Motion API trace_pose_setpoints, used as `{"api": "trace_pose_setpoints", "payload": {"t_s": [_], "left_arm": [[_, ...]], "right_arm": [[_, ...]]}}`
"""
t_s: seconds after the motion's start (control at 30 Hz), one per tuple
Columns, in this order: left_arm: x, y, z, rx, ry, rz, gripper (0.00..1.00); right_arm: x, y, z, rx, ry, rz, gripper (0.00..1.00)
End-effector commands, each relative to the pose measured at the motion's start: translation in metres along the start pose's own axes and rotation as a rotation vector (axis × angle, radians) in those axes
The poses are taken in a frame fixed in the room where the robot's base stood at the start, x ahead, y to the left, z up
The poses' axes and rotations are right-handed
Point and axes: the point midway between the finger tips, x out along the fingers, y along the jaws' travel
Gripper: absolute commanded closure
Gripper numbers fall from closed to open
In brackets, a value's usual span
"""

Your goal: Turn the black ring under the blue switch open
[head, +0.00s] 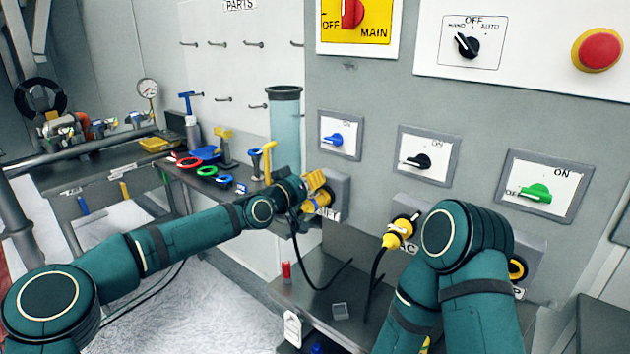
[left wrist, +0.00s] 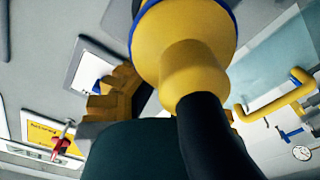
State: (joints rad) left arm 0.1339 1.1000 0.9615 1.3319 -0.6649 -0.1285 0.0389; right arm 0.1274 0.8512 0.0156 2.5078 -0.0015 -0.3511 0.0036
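The blue switch (head: 334,140) sits on a white plate on the grey panel in the head view. Below it is a socket plate (head: 341,192) with a yellow plug (head: 323,199) and a black cable. My left gripper (head: 314,186) is at this plug, its yellow pads beside it. The black ring is mostly hidden by the gripper; I cannot make it out clearly. In the left wrist view the yellow plug (left wrist: 195,70) with a blue edge fills the middle, and a yellow finger pad (left wrist: 112,98) lies beside it. Whether the fingers grip is unclear. My right gripper is hidden behind its arm.
A black switch (head: 418,161) and a green switch (head: 537,193) are to the right. Another yellow plug (head: 398,233) is under the black switch, close to my right arm. A clear tube (head: 284,125) and a tool bench (head: 100,160) are at left.

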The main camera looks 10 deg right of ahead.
Motion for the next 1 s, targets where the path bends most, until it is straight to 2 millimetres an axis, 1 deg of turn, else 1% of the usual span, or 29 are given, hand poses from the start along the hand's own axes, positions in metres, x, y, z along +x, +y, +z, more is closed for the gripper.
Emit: {"api": "trace_pose_setpoints", "payload": {"t_s": [0.2, 0.6, 0.63, 0.7, 1.0], "left_arm": [[0.0004, -0.0002, -0.0021, -0.036, 0.005, 0.002, 1.00], [0.0004, -0.0002, -0.0022, -0.040, 0.005, 0.002, 1.00], [0.0004, -0.0003, -0.0022, -0.040, 0.005, 0.002, 0.83], [0.0004, -0.0004, -0.0019, -0.040, 0.004, 0.002, 0.61], [-0.0003, -0.0013, -0.0007, -0.039, 0.001, 0.001, 0.61]], "right_arm": [[0.0015, 0.0005, -0.0004, 0.000, 0.001, 0.000, 1.00], [0.0015, 0.0005, -0.0005, 0.000, 0.001, 0.000, 1.00], [0.0015, 0.0005, -0.0005, 0.000, 0.001, 0.000, 1.00], [0.0015, 0.0005, -0.0005, 0.000, 0.001, 0.000, 1.00], [0.0015, 0.0005, -0.0005, 0.000, 0.001, 0.000, 1.00]]}}
